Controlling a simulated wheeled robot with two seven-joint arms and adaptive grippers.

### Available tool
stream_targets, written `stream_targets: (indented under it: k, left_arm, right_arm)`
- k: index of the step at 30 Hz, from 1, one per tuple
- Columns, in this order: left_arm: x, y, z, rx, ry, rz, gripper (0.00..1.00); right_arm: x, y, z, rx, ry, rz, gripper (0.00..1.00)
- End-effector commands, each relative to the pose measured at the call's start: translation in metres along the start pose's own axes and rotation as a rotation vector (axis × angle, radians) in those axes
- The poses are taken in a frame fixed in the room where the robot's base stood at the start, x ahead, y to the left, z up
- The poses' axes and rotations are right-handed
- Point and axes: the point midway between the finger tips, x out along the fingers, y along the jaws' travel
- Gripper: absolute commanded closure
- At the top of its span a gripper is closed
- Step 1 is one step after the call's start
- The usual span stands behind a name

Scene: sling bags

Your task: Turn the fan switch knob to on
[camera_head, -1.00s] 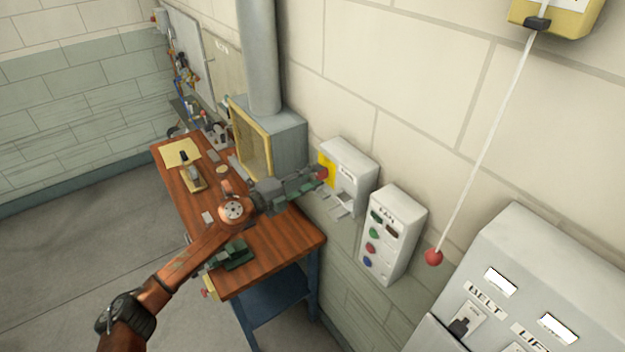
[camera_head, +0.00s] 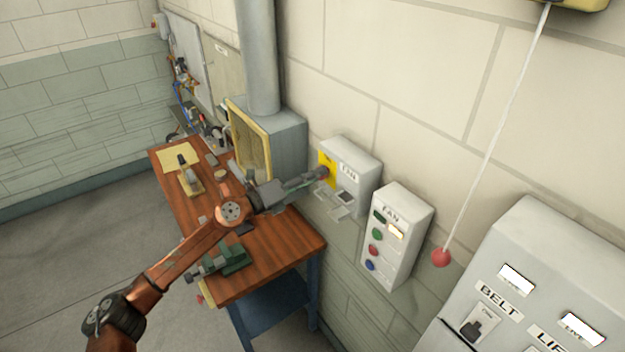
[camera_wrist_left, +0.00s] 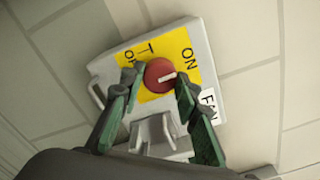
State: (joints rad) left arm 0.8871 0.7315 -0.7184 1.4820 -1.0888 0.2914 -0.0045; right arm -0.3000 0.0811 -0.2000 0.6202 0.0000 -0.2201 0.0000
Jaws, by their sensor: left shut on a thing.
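The fan switch box is a grey box on the wall with a yellow plate (camera_head: 325,159) and a FAN label. In the left wrist view, the round red knob (camera_wrist_left: 159,72) sits on the yellow plate between the printed OFF and ON. Its white pointer mark points to the right, toward the ON side. My left gripper (camera_wrist_left: 157,84) has one finger on each side of the knob and is shut on it. In the head view, my left gripper (camera_head: 316,175) reaches the box and mostly hides the knob. My right gripper is not in view.
A red pull ball (camera_head: 442,258) hangs beside a BELT and LIFT panel (camera_head: 540,235). A wooden workbench (camera_head: 265,262) stands below my left arm.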

Motion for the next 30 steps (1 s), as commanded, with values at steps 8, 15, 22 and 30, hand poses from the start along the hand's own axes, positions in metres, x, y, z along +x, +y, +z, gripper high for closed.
stream_targets:
  k: [8, 15, 22, 30]
  left_arm:
    - [0.0005, 0.0001, -0.0022, 0.045, 0.004, 0.000, 0.95]
    - [0.0005, -0.0003, -0.0019, 0.048, 0.004, -0.001, 0.95]
    - [0.0004, -0.0004, -0.0015, 0.047, 0.003, -0.001, 0.64]
    - [-0.0003, -0.0002, -0.0004, 0.045, 0.001, 0.000, 0.53]
  right_arm:
    - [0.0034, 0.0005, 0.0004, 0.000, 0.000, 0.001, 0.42]
    - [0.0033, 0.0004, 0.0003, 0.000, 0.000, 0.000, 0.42]
    - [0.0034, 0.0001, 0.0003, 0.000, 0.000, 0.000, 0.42]
    - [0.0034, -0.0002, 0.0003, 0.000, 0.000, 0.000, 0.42]
